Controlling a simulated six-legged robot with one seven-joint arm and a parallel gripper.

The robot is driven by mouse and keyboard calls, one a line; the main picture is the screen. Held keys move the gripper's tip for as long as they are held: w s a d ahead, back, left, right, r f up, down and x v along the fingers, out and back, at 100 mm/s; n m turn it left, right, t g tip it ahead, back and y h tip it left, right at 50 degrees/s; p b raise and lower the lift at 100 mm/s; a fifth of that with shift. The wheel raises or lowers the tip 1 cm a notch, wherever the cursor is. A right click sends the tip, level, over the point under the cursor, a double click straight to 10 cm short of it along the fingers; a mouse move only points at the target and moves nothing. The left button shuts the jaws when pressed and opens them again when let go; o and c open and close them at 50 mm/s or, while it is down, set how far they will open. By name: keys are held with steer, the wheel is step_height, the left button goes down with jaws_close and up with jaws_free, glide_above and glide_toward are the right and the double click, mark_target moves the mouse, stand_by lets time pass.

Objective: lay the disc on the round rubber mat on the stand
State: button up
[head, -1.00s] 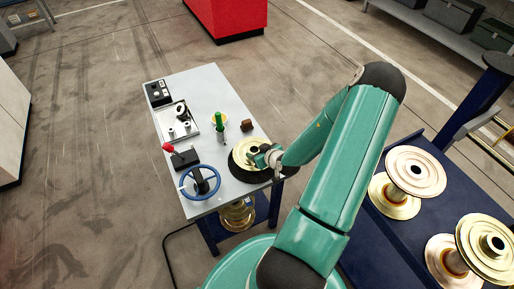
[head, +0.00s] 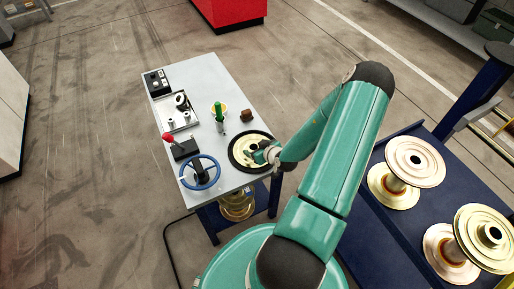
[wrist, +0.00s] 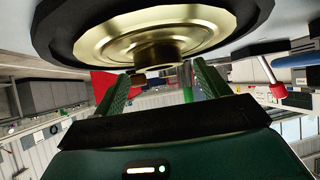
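The gold disc (head: 246,160) lies flat on the round black rubber mat (head: 234,146) at the near right corner of the stand (head: 222,88). A dark mat border shows around much of the disc. In the wrist view the disc (wrist: 100,45) fills the top, its hub facing my gripper, with the mat (wrist: 50,22) behind it. My gripper (head: 262,155) is over the right part of the disc and hides some of it. In the wrist view its two green fingers (wrist: 162,72) stand apart on either side of the hub, with gaps showing.
On the stand are a blue handwheel (head: 186,181), a red-knobbed lever box (head: 184,150), a tray of small parts (head: 170,125), a green-handled tool (head: 219,110), a brown block (head: 246,115) and a black control box (head: 156,83). Spools (head: 416,162) stand on the blue bench at right.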

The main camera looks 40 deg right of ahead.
steer(key=shift+s, duration=0.1)
steer(key=v, duration=1.3)
steer(key=shift+s+r, duration=0.25)
stand_by(0.3)
